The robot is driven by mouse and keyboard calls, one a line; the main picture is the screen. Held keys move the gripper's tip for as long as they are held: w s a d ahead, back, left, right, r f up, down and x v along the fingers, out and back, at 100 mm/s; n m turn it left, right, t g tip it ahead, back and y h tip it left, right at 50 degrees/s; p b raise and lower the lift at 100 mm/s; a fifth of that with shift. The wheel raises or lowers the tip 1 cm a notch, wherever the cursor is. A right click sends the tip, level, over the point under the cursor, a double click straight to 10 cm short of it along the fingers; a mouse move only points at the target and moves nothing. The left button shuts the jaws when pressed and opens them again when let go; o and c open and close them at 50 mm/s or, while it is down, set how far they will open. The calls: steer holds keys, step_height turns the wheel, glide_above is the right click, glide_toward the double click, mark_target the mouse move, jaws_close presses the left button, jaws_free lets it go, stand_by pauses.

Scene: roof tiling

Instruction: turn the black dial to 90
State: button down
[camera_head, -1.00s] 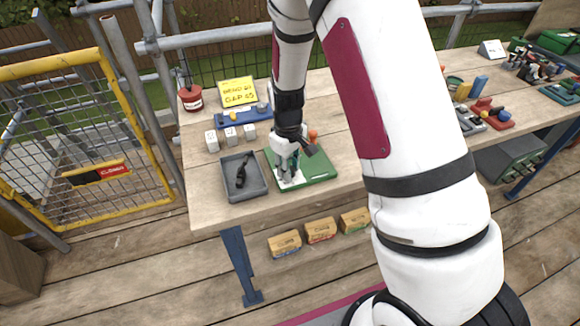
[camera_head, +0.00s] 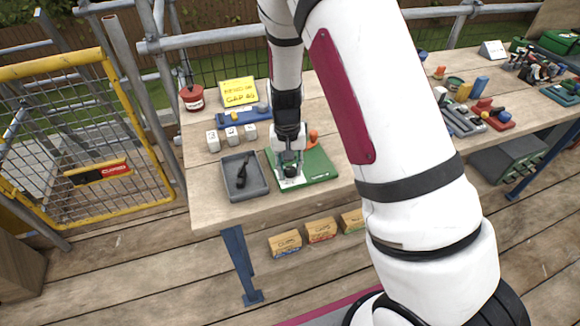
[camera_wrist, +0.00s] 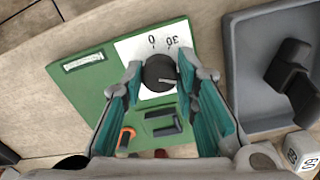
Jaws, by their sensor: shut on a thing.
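The black dial (camera_wrist: 158,68) sits on a white scale card (camera_wrist: 150,48) on the green board (camera_wrist: 80,90); 0 and 30 show on the card, upside down in the wrist view. Other scale marks are hidden or out of sight. A light pointer line on the dial points to the right in the wrist view. My gripper (camera_wrist: 164,76) is shut on the dial, one teal-padded finger on each side. In the head view my gripper (camera_head: 289,166) stands over the board (camera_head: 318,176) and covers most of the dial.
A grey tray (camera_head: 230,191) with a black tool (camera_head: 242,172) stands close left of the board. White number blocks (camera_head: 231,134), a blue rack (camera_head: 238,118) and a yellow sign (camera_head: 239,91) lie behind. An orange knob (camera_head: 313,135) stands at the board's back.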

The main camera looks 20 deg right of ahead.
mark_target(288, 170)
steer(key=shift+m, duration=0.3)
steer(key=c, duration=1.2)
jaws_free()
steer(key=shift+c, duration=0.2)
steer(key=shift+r, duration=0.1)
step_height(288, 170, up, 12)
steer(key=shift+a, duration=0.25)
steer(key=shift+w, duration=0.1)
